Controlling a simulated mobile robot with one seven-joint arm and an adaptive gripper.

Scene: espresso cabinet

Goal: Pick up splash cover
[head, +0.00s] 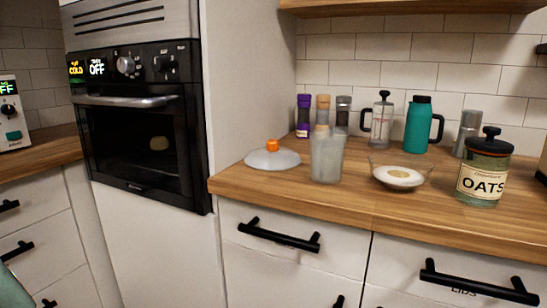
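The splash cover (271,158) looks to be the shallow, pale translucent dome with an orange knob. It sits rim-down on the left part of the wooden counter (345,199), close to the tall white side panel. A frosted container (327,158) stands just to its right and slightly nearer the front. The dome and its knob are unobstructed. My gripper is not in view.
A glass bowl (399,177) with pale contents and an oats jar (484,172) stand to the right. Shakers, a French press (380,120) and a teal jug (420,126) stand behind. An oven (142,125) is left. Drawer handles (279,236) protrude below the counter.

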